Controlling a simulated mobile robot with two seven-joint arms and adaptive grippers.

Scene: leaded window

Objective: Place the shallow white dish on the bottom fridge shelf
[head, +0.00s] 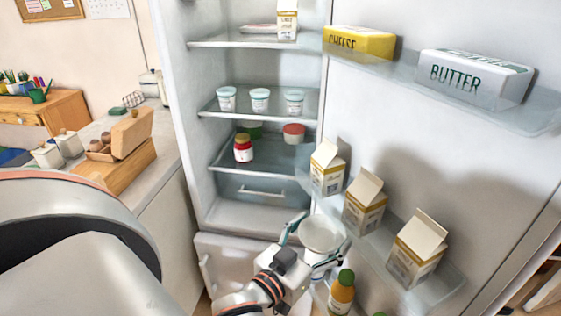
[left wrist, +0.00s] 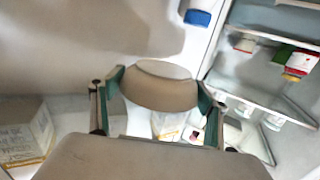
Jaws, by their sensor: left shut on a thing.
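The shallow white dish (head: 319,234) is held by my left gripper (head: 318,240), in front of the open fridge, low and near the door. In the left wrist view the dish (left wrist: 158,88) sits between the two fingers of the left gripper (left wrist: 160,100), which are shut on it. The lowest glass fridge shelf (head: 228,166) is behind and above the dish in the head view, over a drawer (head: 258,191). A red-lidded jar (head: 243,149), a red-topped tub (head: 294,133) and a green item (head: 251,129) stand on that shelf. My right gripper is not in view.
The open door holds several cartons (head: 365,202), an orange bottle (head: 342,292), a cheese box (head: 359,42) and a butter box (head: 474,77). White cups (head: 260,100) stand on the middle shelf. The lowest shelf's front looks clear.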

